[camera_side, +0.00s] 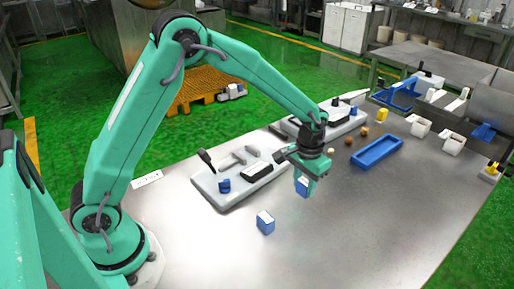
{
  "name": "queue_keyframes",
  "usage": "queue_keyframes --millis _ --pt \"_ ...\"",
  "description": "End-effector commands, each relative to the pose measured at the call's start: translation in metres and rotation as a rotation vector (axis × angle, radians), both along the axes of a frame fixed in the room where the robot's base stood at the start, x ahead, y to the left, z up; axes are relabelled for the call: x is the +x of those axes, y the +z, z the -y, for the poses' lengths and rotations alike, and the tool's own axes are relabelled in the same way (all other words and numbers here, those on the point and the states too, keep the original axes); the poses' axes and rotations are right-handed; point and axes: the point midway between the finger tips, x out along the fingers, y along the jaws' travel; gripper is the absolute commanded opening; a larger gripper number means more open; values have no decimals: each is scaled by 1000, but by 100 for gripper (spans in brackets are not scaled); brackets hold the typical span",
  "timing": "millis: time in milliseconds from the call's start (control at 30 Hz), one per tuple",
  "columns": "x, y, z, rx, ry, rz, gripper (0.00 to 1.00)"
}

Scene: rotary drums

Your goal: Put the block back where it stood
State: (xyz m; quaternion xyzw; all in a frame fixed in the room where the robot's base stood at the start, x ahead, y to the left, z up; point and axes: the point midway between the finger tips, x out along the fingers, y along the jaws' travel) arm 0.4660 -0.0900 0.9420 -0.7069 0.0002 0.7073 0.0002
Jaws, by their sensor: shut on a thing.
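My gripper (304,182) is in the middle of the picture, pointing down over the metal table. It is shut on a blue block (302,188), of which only a part shows between the fingers. I cannot tell how far the held block is above the table. A second block, blue with a white top (265,222), stands on the table, nearer the camera and to the left of my gripper, apart from it.
A light board with tools and a blue part (224,185) lies left of my gripper; a similar board (345,125) lies behind. An empty blue tray (378,152) is to the right. Small brown and yellow pieces lie between. The front right of the table (370,230) is clear.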

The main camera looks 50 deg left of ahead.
Motion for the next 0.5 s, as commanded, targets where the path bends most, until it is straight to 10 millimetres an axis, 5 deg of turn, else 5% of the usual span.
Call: queue_keyframes --millis 500 --pt "0 -35 0 0 0 -1 7"
